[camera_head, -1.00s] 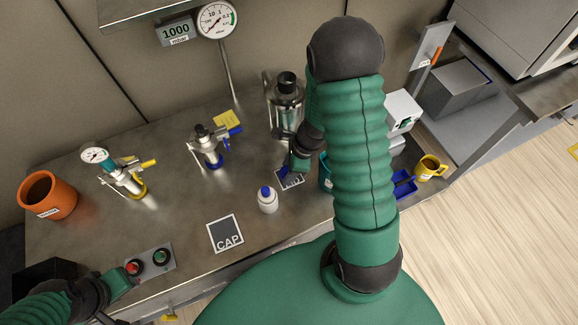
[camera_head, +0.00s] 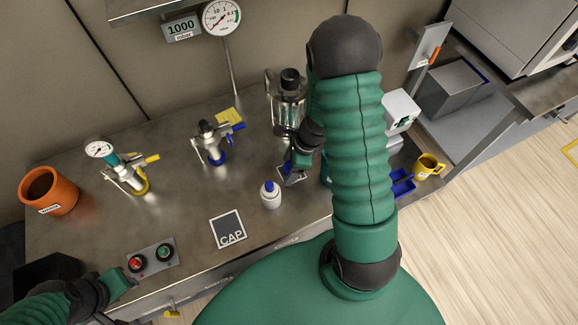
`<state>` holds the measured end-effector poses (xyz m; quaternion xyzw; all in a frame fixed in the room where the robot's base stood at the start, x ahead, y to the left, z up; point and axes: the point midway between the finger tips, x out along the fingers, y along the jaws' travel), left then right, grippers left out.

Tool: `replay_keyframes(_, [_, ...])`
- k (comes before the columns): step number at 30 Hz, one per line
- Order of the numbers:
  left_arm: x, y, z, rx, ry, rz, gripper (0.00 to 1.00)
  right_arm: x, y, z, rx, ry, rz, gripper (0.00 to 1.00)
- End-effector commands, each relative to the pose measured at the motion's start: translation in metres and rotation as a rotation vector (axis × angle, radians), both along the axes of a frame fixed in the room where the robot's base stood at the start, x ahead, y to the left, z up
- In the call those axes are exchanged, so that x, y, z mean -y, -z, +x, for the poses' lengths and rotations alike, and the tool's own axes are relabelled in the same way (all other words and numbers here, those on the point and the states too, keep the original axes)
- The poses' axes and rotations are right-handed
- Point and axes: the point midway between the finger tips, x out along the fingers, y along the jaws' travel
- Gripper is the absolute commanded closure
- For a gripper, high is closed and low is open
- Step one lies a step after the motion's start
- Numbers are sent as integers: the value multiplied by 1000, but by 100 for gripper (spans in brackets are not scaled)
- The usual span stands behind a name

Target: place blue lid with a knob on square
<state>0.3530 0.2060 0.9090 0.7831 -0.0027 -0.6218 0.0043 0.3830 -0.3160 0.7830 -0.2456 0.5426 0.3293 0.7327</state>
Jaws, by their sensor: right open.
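A dark square with a white border (camera_head: 292,179) lies on the bench under my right gripper (camera_head: 291,172), which partly covers it. My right gripper is open and low over the square. A small patch of blue (camera_head: 287,168) shows at its fingertips; it may be the blue lid, but its knob and whether it touches the square cannot be made out. My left gripper (camera_head: 122,284) is at the lower left, near the button box; its fingers are not clear.
A white bottle with a blue cap (camera_head: 270,195) stands just left of the square. The CAP square (camera_head: 228,230) is bare. A glass vessel (camera_head: 288,100) stands behind my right gripper. Valves (camera_head: 211,144), an orange pot (camera_head: 48,191) and a button box (camera_head: 151,258) are farther left.

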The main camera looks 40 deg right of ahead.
Motion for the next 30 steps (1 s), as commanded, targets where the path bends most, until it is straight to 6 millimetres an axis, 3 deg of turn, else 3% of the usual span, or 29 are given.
replay_keyframes(12, [0,-38,0,1,1,0,64,20,-98,-18,2,1,-5,31])
replay_keyframes(18, [0,-42,0,0,1,0,64,17,-117,-22,5,-60,-15,31])
replay_keyframes(20, [0,-42,0,0,1,0,64,1,-122,-22,20,-238,-56,31])
replay_keyframes(23, [0,-42,0,0,1,0,64,-44,-137,-25,81,-809,-194,31])
replay_keyframes(27, [0,-41,0,0,1,0,64,-99,-159,-30,193,-1693,-437,31])
replay_keyframes(30, [0,-41,0,0,1,0,64,-121,-168,-31,243,-2093,-562,31])
